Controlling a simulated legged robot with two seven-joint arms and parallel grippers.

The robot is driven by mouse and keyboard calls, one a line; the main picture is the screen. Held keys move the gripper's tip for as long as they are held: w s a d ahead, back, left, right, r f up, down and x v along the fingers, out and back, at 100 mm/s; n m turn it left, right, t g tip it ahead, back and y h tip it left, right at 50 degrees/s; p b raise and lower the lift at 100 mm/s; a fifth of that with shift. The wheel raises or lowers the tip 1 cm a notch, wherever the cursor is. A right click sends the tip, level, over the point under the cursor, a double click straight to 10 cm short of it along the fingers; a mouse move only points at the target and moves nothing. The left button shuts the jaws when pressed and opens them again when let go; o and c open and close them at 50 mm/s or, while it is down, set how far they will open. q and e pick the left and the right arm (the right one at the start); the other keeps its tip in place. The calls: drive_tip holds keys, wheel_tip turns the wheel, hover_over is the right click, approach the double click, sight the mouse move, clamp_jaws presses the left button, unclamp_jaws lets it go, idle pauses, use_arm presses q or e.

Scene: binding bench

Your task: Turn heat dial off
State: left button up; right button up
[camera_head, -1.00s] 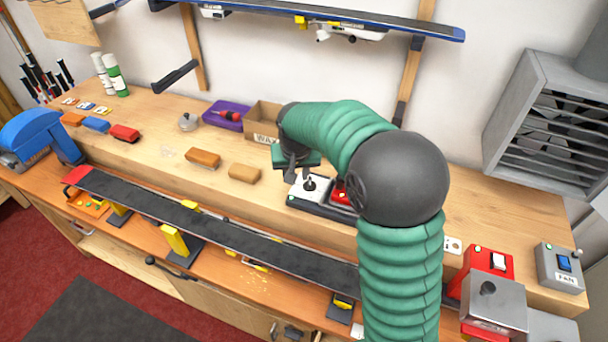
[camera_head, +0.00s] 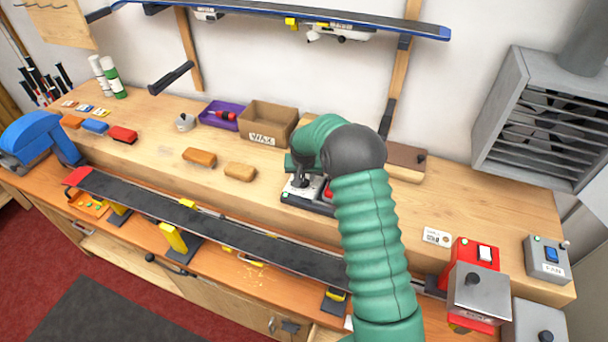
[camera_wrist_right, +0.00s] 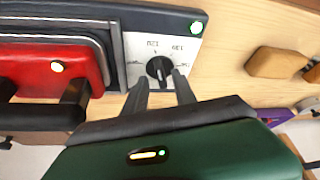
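The heat dial is a black knob (camera_wrist_right: 159,68) on a white plate (camera_wrist_right: 185,50) with printed numbers, seen in the right wrist view. In the head view the plate (camera_head: 292,192) is partly hidden by my right gripper (camera_head: 303,183). In the wrist view the right gripper (camera_wrist_right: 160,78) has its two dark fingers apart, with tips on either side of the knob's near edge. I cannot tell whether they touch it. My left gripper is not in view.
A red iron part (camera_wrist_right: 50,75) with a lit light sits beside the plate. A cardboard box (camera_head: 267,127) stands behind, and brown blocks (camera_head: 240,172) lie to the left. A ski (camera_head: 210,228) runs along the front.

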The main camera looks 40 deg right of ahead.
drive_tip(key=shift+w+f, duration=0.1)
drive_tip(key=shift+f, duration=0.1)
drive_tip(key=shift+a, duration=0.1)
clamp_jaws()
